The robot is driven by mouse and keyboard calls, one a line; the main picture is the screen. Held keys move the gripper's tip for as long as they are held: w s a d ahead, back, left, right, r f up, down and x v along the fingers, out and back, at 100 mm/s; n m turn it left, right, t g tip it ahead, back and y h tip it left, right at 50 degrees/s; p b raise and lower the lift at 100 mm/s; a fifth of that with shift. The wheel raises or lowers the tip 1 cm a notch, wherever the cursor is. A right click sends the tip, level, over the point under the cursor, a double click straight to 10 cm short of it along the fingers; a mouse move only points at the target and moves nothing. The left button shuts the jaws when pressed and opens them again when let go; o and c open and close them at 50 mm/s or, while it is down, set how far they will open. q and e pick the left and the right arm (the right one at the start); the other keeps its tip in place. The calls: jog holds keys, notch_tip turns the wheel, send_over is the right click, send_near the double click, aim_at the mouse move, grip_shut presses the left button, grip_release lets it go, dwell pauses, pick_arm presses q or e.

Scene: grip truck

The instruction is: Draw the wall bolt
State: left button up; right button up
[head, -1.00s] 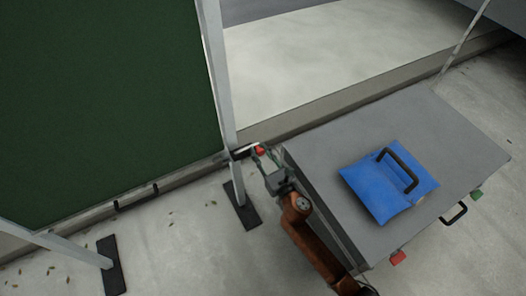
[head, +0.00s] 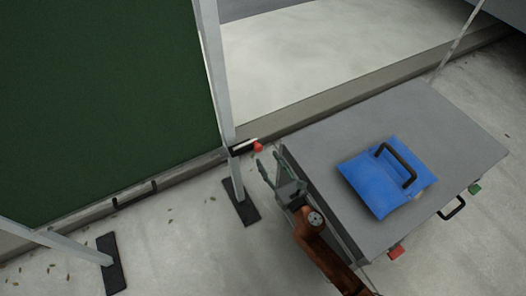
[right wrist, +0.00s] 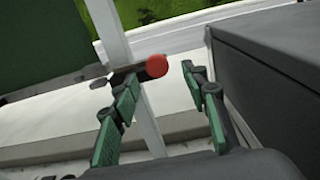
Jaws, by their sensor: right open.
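In the right wrist view the red knob (right wrist: 157,66) shows ahead, between the fingers in the picture. My right gripper (head: 268,165) has green fingers and is open and empty. It is just below and right of the knob, apart from it. The fingers also show in the right wrist view (right wrist: 160,100). My left gripper is not in view.
A grey box (head: 440,125) stands close to the right of my right gripper, with a blue pad (head: 372,190) and black handle on top. The green panel (head: 100,90) fills the left. A post foot (head: 241,203) lies on the floor, which is otherwise mostly clear.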

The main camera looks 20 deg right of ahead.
jog(key=s, duration=0.4)
jog(key=shift+s+d, duration=0.3)
dwell(0.3)
